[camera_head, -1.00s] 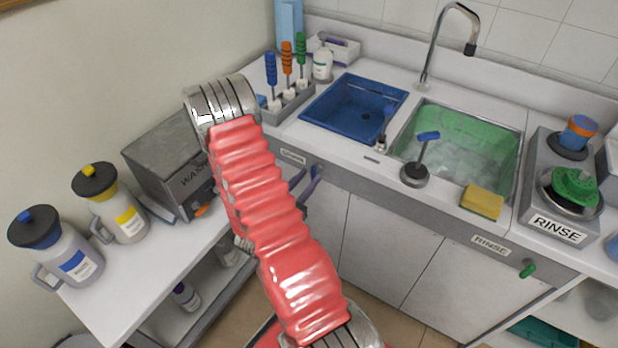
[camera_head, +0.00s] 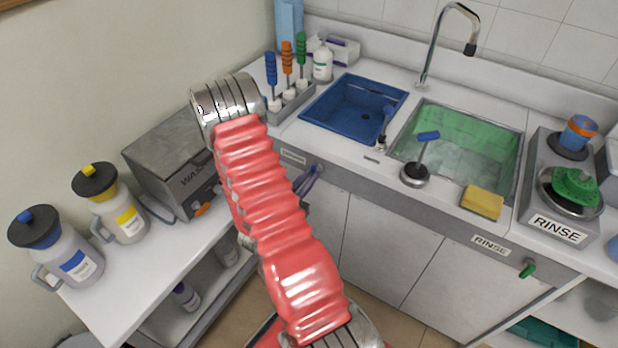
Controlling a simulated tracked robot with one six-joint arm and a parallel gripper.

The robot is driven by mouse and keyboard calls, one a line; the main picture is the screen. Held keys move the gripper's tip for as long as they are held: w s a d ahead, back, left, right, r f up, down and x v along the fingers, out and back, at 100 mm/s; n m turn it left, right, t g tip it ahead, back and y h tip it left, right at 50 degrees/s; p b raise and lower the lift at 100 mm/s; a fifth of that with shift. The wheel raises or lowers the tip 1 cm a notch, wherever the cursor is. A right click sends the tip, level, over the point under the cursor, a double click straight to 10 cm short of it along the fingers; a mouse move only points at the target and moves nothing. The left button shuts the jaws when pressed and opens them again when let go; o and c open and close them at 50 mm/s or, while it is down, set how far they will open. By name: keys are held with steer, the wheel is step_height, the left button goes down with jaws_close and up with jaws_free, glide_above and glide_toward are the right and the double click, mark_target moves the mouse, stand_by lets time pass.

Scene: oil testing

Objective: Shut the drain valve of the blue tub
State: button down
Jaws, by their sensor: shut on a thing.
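The blue tub (camera_head: 335,121) is set into the counter, left of the green basin. Its drain valve (camera_head: 320,167) is on the counter's front panel below it, and only a small part shows. My gripper (camera_head: 311,178) is at this valve, its purple-blue fingers close together and shut on the valve's handle. My red arm (camera_head: 265,190) hides the rear of the gripper. The handle is mostly covered by the fingers, so I cannot tell its angle.
The green rinse basin (camera_head: 490,140) and its green valve handle (camera_head: 528,269) are to the right. A grey wash box (camera_head: 160,150) and two jugs stand on the left table (camera_head: 120,290). A plunger-like tool (camera_head: 415,175) and a yellow sponge (camera_head: 482,202) sit on the counter.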

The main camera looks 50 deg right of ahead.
steer(key=shift+m, duration=0.4)
steer(key=shift+s+f+m, duration=0.15)
steer(key=shift+m, duration=2.7)
steer(key=shift+s+f+m, duration=0.1)
steer(key=shift+m, duration=2.8)
steer(key=shift+s+f+m, duration=0.15)
steer(key=shift+m, duration=2.7)
steer(key=c, duration=1.8)
jaws_free()
steer(key=shift+o, duration=0.2)
steer(key=shift+w, duration=0.1)
steer(key=s+a, duration=0.1)
steer(key=a, duration=1.2)
steer(key=shift+s+a, duration=0.15)
steer(key=shift+a, duration=0.25)
